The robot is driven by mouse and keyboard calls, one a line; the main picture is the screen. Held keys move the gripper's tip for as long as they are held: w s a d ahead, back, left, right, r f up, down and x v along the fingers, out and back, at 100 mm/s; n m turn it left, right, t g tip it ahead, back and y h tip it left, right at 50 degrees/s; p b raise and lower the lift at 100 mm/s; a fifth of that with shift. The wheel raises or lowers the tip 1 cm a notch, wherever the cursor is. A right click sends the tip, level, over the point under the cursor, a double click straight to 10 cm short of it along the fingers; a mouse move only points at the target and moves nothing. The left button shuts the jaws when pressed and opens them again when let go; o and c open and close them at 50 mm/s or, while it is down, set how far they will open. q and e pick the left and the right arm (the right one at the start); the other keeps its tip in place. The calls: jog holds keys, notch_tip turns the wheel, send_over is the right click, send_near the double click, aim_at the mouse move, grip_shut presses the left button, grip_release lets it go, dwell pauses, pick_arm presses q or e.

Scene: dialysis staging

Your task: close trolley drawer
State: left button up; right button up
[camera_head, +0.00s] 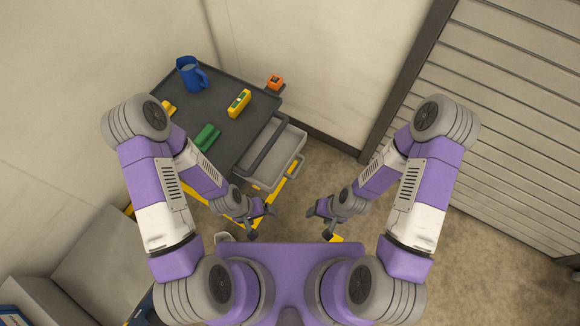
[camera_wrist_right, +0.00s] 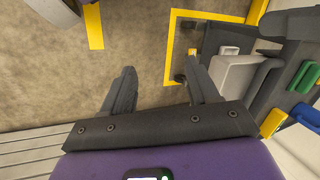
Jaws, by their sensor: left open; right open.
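The trolley (camera_head: 215,115) has a dark grey top and stands left of centre in the head view. Its light grey drawer (camera_head: 284,153) is pulled out to the right and looks empty, with a grey handle (camera_head: 296,168) on its outer side. The drawer also seems to show in the right wrist view (camera_wrist_right: 232,82), right of the fingers. My left gripper (camera_head: 263,222) is open and empty, nearer to me than the drawer. My right gripper (camera_head: 320,222) is open and empty, to the right of it and apart from the drawer.
A blue jug (camera_head: 189,74), a yellow block (camera_head: 239,102) and a green object (camera_head: 207,137) are on the trolley top. An orange box (camera_head: 275,82) is at its far edge. Floor right of the drawer is clear, up to a slatted shutter (camera_head: 510,120).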

jog(key=shift+w+a+f+m, duration=0.3)
jog(key=shift+a+m, duration=0.05)
jog(key=shift+m, duration=0.65)
jog(key=c, duration=0.5)
jog(key=w+m, duration=0.1)
jog(key=m, duration=0.1)
jog(key=w+a+m+y, duration=0.1)
jog(key=m, duration=0.2)
jog(key=w+f+m+t+y+b, duration=0.1)
jog(key=m, duration=0.1)
jog(key=shift+w+a+f+m, duration=0.1)
jog(key=shift+w+a+m, duration=0.2)
grip_shut()
jog(key=m+t+y+b, duration=0.25)
jog(key=m+b, duration=0.25)
jog(key=m, duration=0.7)
send_near(280, 177)
jog(key=shift+t+h, duration=0.25)
jog(key=shift+h, duration=0.2)
jog(key=x, duration=0.5)
jog(key=shift+s+a+f, duration=0.15)
jog(key=shift+s+f, duration=0.1)
jog(key=shift+f, duration=0.25)
jog(key=shift+w+a, duration=0.25)
jog(key=shift+a, duration=0.1)
